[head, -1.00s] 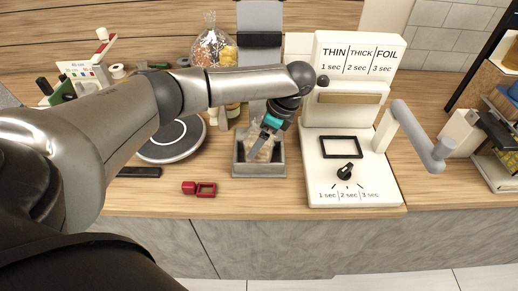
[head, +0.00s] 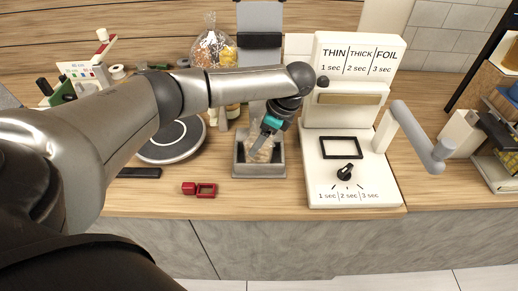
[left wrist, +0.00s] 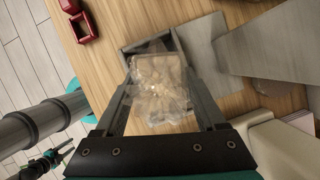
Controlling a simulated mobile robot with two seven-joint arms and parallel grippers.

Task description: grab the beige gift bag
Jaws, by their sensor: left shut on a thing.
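The beige gift bag (head: 262,153), a clear wrapper with beige contents, is in the open grey box (head: 258,174) on the counter. In the left wrist view the crinkled bag (left wrist: 160,90) sits between the two fingers, over the box. My left gripper (head: 259,146) reaches down into the box from above and is shut on the bag. It also shows in the left wrist view (left wrist: 158,80), with a finger on each side of the bag. The fingers hide part of the bag in the head view. My right gripper is not in view.
The white sealer (head: 358,188) stands close to the right of the box, with its grey lever (head: 412,132). A round scale (head: 172,142) and a small red object (head: 199,189) are on the left. A filled clear bag (head: 214,48) stands behind.

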